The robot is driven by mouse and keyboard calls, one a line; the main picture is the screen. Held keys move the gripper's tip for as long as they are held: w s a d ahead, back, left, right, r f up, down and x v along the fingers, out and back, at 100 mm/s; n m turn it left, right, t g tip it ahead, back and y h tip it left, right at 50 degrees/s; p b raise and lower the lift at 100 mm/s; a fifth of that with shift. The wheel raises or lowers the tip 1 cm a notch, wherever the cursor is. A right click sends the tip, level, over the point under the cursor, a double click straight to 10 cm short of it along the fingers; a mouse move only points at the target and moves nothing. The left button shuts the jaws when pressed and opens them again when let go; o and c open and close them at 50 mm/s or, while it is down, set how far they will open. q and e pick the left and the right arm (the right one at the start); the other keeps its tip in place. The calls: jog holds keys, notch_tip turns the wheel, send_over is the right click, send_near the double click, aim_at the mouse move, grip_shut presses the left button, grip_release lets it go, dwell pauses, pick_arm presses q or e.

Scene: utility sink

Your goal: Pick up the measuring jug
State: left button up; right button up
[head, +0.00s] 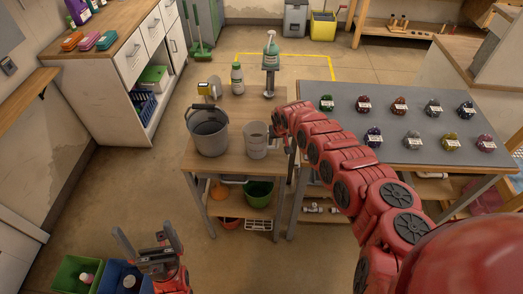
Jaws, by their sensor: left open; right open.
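The measuring jug (255,145) is a pale grey, upright container on the small wooden table, right of a grey bucket. My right arm comes in from the right across the grey table, and my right gripper (275,134) is open beside the jug's right side. Part of the gripper is hidden by its own wrist, and I cannot tell whether it touches the jug. My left gripper (147,240) is open and empty, low at the left with its fingers pointing up, well away from the jug.
The grey bucket (208,130) stands close left of the jug. A white-green bottle (237,79) and a teal spray bottle (270,52) stand behind. The grey table (350,95) on the right carries several coloured labelled items. Green (75,273) and blue bins (112,276) sit near my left gripper.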

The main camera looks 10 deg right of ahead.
jog(key=shift+w+f+b, duration=0.2)
jog(key=shift+f+b, duration=0.15)
jog(key=shift+f, duration=0.2)
jog(key=shift+r, duration=0.1)
grip_shut()
dwell(0.9)
